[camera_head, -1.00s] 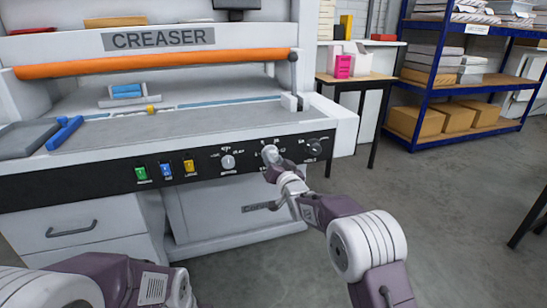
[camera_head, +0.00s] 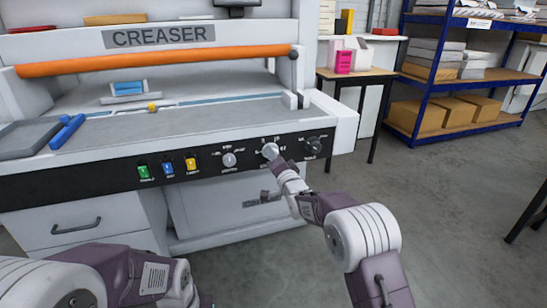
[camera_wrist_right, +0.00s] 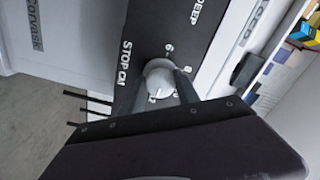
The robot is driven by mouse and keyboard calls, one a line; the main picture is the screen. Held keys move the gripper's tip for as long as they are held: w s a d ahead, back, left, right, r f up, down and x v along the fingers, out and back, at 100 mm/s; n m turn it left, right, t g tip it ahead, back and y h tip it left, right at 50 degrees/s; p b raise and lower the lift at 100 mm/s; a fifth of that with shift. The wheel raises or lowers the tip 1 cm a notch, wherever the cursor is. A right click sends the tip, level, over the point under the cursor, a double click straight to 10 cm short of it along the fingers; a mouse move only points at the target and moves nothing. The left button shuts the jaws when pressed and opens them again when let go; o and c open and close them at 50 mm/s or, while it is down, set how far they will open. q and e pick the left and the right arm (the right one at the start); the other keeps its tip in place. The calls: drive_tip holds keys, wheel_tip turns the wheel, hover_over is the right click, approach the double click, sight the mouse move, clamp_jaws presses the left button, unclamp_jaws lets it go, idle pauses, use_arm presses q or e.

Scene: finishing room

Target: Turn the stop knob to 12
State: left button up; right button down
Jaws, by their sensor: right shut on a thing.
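The stop knob (camera_head: 270,151) is a pale round knob on the creaser's black front panel, between two other knobs. In the right wrist view the knob (camera_wrist_right: 159,75) sits beside the label STOP CM, with 6, 8 and 12 printed around it. A small mark on it points down in the picture, close to the 12; the exact setting is hard to tell. My right gripper (camera_wrist_right: 160,88) is shut on the knob, one finger on each side. In the head view the right gripper (camera_head: 272,157) partly hides the panel. My left arm shows at lower left, its gripper out of view.
A grey knob (camera_head: 229,160) is to the left and a dark knob (camera_head: 313,146) close to the right. Green, blue and yellow switches (camera_head: 167,168) sit further left. A drawer (camera_head: 75,220) is below. Open floor lies to the right, before blue shelving (camera_head: 425,95).

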idle(0.4)
drive_tip(key=c, duration=0.9)
unclamp_jaws()
drive_tip(key=p+v, duration=0.1)
drive_tip(key=v, duration=0.8)
